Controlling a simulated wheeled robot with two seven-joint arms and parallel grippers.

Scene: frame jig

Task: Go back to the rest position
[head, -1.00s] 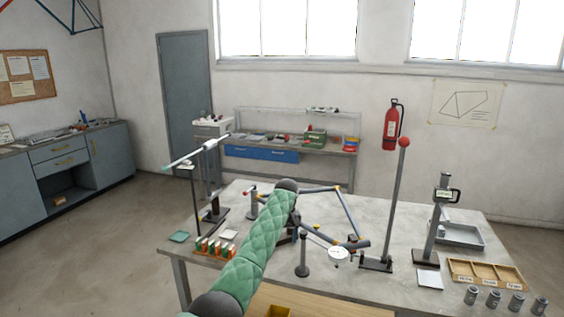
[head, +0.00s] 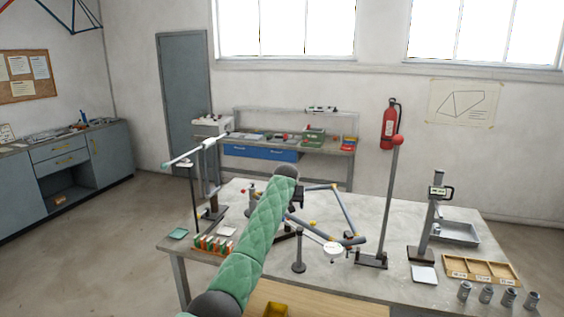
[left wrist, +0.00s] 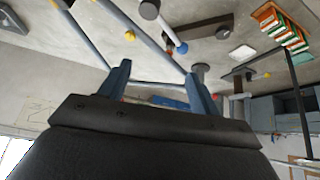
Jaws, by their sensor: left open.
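My left arm, in a green quilted sleeve, reaches from the bottom of the head view over the table, and its dark end hides most of the gripper there. In the left wrist view my left gripper (left wrist: 157,82) shows two blue fingers standing apart, with nothing clearly held between them. Grey frame tubes (head: 344,209) sit on the jig just right of the arm's end. They also show in the left wrist view (left wrist: 88,32), past the fingertips. My right gripper is in neither view.
The grey table (head: 375,285) carries a dial gauge (head: 333,249), a red-topped pole (head: 390,195), a height stand (head: 432,220), a wooden tray (head: 482,270), several metal cylinders (head: 487,294) and an orange-green rack (head: 212,245). A tall stand with a slanted bar (head: 190,155) rises at left.

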